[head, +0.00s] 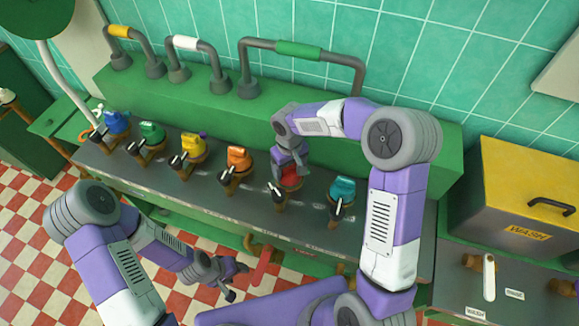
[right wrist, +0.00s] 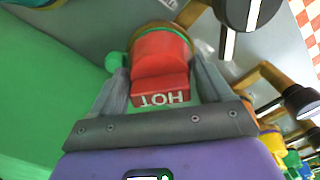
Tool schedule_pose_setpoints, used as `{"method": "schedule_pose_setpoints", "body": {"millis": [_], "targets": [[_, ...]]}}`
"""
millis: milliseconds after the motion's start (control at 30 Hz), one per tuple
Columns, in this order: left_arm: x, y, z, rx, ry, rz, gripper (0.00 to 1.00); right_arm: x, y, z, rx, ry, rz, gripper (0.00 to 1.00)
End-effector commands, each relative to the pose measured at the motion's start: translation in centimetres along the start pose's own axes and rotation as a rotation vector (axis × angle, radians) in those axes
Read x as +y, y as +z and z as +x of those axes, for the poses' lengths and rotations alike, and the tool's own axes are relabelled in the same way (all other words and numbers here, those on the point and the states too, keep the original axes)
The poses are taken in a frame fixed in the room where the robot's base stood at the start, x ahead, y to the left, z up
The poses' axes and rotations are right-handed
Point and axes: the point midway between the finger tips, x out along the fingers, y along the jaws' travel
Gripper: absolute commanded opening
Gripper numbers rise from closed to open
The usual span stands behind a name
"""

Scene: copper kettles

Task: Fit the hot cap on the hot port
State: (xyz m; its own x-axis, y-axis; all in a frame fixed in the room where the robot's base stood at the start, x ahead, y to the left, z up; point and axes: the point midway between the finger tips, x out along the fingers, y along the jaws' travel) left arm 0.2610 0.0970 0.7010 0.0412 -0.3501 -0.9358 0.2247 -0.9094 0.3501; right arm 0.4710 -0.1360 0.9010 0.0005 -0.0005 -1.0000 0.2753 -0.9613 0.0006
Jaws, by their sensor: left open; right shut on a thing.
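The red hot cap (head: 290,179), lettered HOT, is held by my right gripper (head: 289,162) at the counter's back row, between the orange and teal caps. In the right wrist view, the fingers of my right gripper (right wrist: 160,70) close on both sides of the hot cap (right wrist: 160,88). A brass-coloured rim (right wrist: 168,29), apparently of the hot port, shows just beyond the cap. The cap hides most of the port, and I cannot tell whether it is fully seated. My left gripper (head: 238,281) is open and empty, low in front of the counter.
Blue (head: 116,122), green (head: 151,132), yellow (head: 193,147), orange (head: 238,157) and teal (head: 342,188) caps line the metal counter (head: 170,181), with black-handled taps before them. Pipes rise behind on a green ledge. A yellow-lidded WASH box (head: 529,190) stands right.

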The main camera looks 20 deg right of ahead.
Motion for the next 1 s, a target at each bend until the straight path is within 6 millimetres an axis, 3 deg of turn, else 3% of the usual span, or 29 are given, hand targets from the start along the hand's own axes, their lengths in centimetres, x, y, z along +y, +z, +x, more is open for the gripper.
{"method": "schedule_pose_setpoints", "body": {"millis": [133,167,300,567,1000], "targets": [[-0.1,0.0,0.3,0.0,0.0,0.0,0.57,0.0,0.0,0.4,0.0,0.0,-0.001,0.51],[-0.1,0.0,0.3,0.0,0.0,0.0,0.57,0.0,0.0,0.4,0.0,0.0,-0.001,0.8],[-0.1,0.0,0.2,0.0,0.0,0.0,0.57,0.0,0.0,0.3,0.0,0.0,-0.001,1.0],[-0.1,0.0,0.2,0.0,0.0,0.0,0.57,0.0,0.0,0.1,0.0,0.0,0.0,1.0],[0.4,0.1,-1.2,0.0,0.0,0.0,0.57,0.0,0.0,-6.4,0.002,0.001,0.001,1.0]]}}
